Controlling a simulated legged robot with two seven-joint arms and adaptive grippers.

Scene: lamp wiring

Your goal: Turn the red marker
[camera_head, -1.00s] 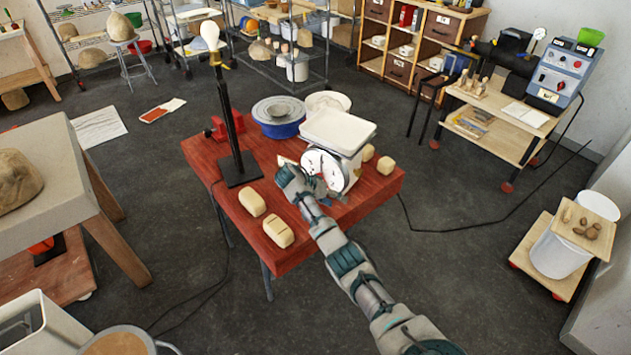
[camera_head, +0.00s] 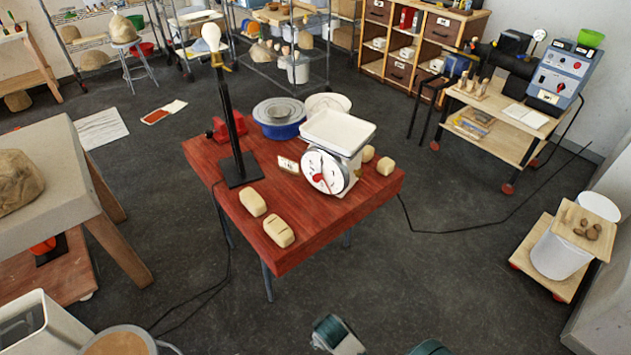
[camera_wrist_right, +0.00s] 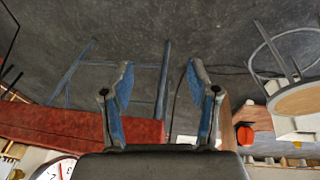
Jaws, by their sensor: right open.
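The white kitchen scale (camera_head: 339,131) stands on the red table, its round dial (camera_head: 325,171) facing the front. A small red marker (camera_head: 321,178) shows on the dial; its exact angle is too small to read. Part of the dial also shows at the lower left of the right wrist view (camera_wrist_right: 54,171). My right gripper (camera_wrist_right: 160,70) is open and empty, its two blue-padded fingers apart over the floor, away from the scale. In the head view only parts of my right arm show at the bottom edge. My left gripper is not in view.
The red table (camera_head: 315,226) also holds a lamp stand (camera_head: 240,168), a blue bowl (camera_head: 281,129), a red vise (camera_head: 220,128) and several pale blocks (camera_head: 279,231). Open floor lies in front of it. A stool (camera_head: 118,341) stands at lower left.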

